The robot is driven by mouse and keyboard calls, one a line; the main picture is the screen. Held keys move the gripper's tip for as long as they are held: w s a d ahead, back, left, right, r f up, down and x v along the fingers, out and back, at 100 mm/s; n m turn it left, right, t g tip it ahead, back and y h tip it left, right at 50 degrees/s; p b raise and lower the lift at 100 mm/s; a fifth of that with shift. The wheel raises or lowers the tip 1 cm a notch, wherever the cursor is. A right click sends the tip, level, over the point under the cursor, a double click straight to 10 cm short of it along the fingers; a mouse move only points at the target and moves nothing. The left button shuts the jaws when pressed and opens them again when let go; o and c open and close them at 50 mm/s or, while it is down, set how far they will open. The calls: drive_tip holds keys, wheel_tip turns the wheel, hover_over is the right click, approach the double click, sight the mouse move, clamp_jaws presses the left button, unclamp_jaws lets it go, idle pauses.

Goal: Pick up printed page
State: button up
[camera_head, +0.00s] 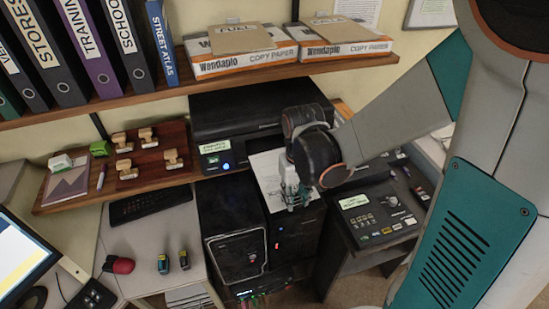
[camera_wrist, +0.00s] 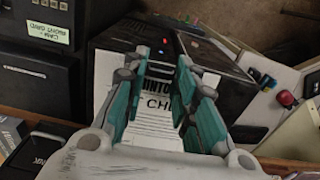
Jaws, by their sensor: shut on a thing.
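The printed page (camera_head: 267,172) is a white sheet with print on it, in front of the black printer (camera_head: 228,122) in the head view. My gripper (camera_head: 293,197) is at its right side and hides part of it. In the wrist view the page (camera_wrist: 155,95), with large black letters and lines of text, lies between the teal fingers of my gripper (camera_wrist: 167,75). My gripper is shut on the page. The exact contact of the fingertips with the sheet is hard to see.
A black computer tower (camera_head: 236,245) stands below the page. A dark control panel (camera_head: 375,214) is to the right. A wooden shelf (camera_head: 120,100) with binders and copy paper boxes runs above. Wooden stamps (camera_head: 147,137) stand on a lower shelf at left.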

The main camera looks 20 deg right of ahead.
drive_tip(key=shift+r+p, duration=2.3)
drive_tip(key=shift+r, duration=1.1)
